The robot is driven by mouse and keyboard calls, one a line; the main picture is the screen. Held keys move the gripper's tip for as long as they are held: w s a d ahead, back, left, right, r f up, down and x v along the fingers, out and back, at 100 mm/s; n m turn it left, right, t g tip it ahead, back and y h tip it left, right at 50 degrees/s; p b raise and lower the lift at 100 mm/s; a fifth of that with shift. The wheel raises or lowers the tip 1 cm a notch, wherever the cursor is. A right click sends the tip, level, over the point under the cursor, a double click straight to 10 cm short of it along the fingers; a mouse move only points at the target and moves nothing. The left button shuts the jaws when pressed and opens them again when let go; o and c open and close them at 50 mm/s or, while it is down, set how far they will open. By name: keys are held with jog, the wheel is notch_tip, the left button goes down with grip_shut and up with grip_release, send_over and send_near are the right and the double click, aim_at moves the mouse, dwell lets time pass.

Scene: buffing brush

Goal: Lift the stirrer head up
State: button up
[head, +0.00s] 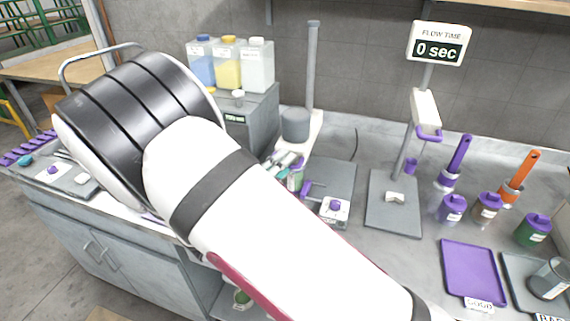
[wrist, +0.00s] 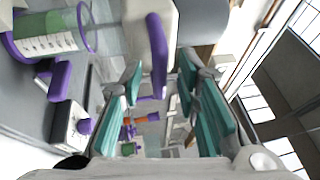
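The stirrer head (head: 313,127) is a white block with a grey cylinder (head: 295,124) on top, on an upright grey post (head: 312,65). In the wrist view, the pale stirrer head (wrist: 150,12) is at the top, with a purple handle (wrist: 157,50) sticking out. My gripper (head: 283,166) is just below the head, partly hidden by my arm. In the wrist view, my gripper's (wrist: 160,80) teal fingers are spread apart, with the handle showing between and beyond their tips. I cannot tell whether they touch it. A clear beaker with green contents (wrist: 45,35) is beside the handle.
A white control box with a purple knob (head: 335,208) sits at the front of the stirrer base. A second stand (head: 395,205) with a "0 sec" display (head: 437,45) is to the right. Lidded jars, brushes and a purple tray (head: 472,272) fill the right side. Bottles (head: 228,65) stand behind.

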jog(key=shift+w+d, duration=0.2)
jog(key=shift+w, duration=0.05)
grip_shut()
notch_tip(320, 180, up, 12)
jog(key=p, duration=0.5)
jog(key=shift+f, duration=0.2)
jog(key=shift+r, duration=0.1)
jog(key=shift+c, duration=0.4)
grip_release()
jog(key=shift+o, duration=0.4)
